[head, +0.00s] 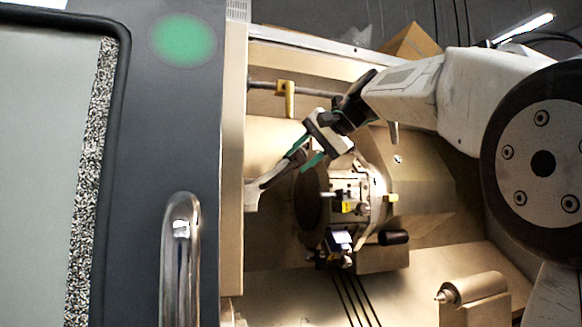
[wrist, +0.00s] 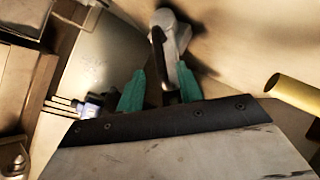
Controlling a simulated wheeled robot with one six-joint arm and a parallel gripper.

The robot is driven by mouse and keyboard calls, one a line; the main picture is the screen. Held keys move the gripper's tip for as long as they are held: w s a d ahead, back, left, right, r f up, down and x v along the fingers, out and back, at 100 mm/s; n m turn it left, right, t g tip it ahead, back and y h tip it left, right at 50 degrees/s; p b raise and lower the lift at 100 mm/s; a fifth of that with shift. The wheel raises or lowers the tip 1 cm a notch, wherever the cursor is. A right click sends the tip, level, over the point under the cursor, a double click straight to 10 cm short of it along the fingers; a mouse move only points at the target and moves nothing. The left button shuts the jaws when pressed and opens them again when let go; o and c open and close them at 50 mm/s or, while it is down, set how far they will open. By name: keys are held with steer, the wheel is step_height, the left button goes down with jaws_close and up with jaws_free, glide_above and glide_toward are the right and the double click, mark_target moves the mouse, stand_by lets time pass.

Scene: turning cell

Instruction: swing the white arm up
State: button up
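The white arm (head: 266,184) is a slim pale lever in the head view. It runs from the left wall of the machine's interior up and right toward my gripper (head: 305,154). In the wrist view the arm (wrist: 171,33) shows a rounded pale end and a dark side face, and it passes down between the green fingertips of my gripper (wrist: 160,80). The fingers are apart on either side of it. A narrow gap shows beside the left finger; the right finger looks close to or against the arm. Contact there cannot be told.
A chuck and tool turret (head: 352,193) with tool holders sit just below and right of my gripper. A yellow bracket (head: 287,97) on a rail is above left. A tailstock (head: 474,292) stands lower right. The machine door with its handle (head: 181,262) fills the left.

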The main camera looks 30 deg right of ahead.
steer(key=shift+s+d+r, duration=0.15)
steer(key=shift+s+r, duration=0.05)
steer(key=shift+s, duration=0.1)
